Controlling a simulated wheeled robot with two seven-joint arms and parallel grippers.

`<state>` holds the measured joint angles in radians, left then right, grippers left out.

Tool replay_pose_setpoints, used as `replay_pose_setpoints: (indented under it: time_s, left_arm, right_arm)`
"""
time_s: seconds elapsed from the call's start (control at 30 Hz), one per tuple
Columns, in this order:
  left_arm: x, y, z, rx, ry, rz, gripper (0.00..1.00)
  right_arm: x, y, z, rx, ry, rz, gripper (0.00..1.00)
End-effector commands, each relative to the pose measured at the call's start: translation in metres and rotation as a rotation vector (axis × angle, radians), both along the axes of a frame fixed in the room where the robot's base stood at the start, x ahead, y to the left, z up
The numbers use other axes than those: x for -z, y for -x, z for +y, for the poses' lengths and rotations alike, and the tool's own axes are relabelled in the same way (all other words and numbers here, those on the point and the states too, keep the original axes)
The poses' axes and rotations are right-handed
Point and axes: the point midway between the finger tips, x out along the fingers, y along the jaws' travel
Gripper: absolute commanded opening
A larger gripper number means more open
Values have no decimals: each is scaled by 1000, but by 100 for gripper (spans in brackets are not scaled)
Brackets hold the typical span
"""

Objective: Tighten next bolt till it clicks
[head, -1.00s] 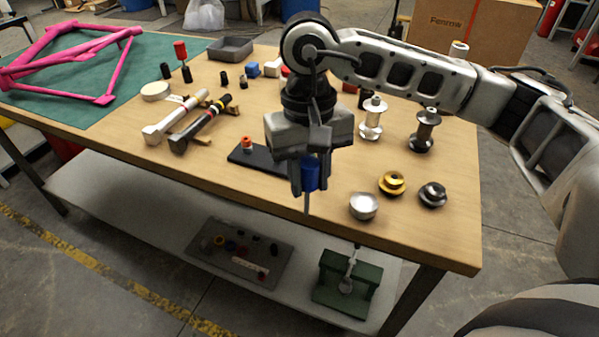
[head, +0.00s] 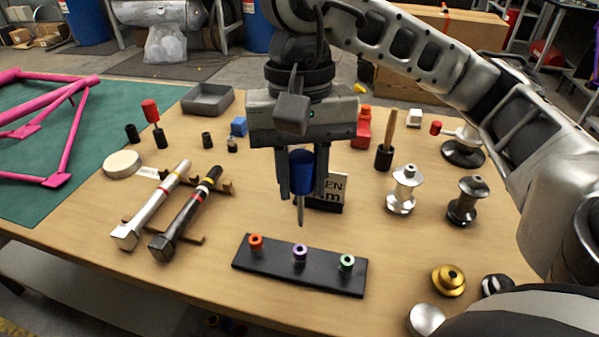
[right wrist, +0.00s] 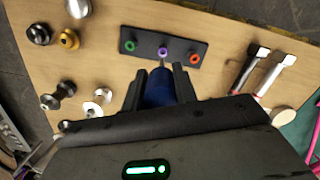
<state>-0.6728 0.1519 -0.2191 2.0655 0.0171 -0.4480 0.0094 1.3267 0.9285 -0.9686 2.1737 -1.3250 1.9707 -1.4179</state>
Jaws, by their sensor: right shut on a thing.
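My right gripper (head: 302,180) is shut on a blue-handled screwdriver (head: 301,172), which points straight down with its metal shaft. In the head view the tip shows just above and behind the black bolt plate (head: 325,286). The plate carries an orange bolt (head: 256,243), a purple bolt (head: 300,254) and a green bolt (head: 346,264) in a row. In the right wrist view the driver (right wrist: 159,88) points toward the purple bolt (right wrist: 162,51), in the middle of the plate. I cannot tell whether they touch. My left gripper is not in view.
White and black torque wrenches (head: 190,222) lie on a wooden rest at left. Silver (head: 404,190) and dark (head: 467,200) spools stand at right. A gold part (head: 448,280) sits near the front edge. A sign (head: 328,194) stands behind the driver. The table in front of the plate is clear.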

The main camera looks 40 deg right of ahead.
Motion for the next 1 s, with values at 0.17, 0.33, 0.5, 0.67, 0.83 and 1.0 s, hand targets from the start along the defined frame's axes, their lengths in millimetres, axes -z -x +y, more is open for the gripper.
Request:
replay_pose_setpoints:
  time_s: [0.17, 0.33, 0.5, 0.67, 0.83, 1.0]
  left_arm:
    - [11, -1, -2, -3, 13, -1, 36]
    - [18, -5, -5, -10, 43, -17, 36]
    - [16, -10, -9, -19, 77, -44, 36]
    - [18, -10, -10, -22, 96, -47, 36]
    - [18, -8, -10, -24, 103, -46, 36]
    - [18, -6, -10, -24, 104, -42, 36]
  right_arm:
    - [7, 0, 0, 1, 0, 0, 5]
    - [23, 0, 0, 1, -1, 0, 5]
    - [38, 0, 0, 1, -1, 0, 5]
    - [46, 0, 0, 1, -1, 0, 5]
    - [49, 0, 0, 1, -1, 0, 5]
    - [48, 0, 0, 1, -1, 0, 5]
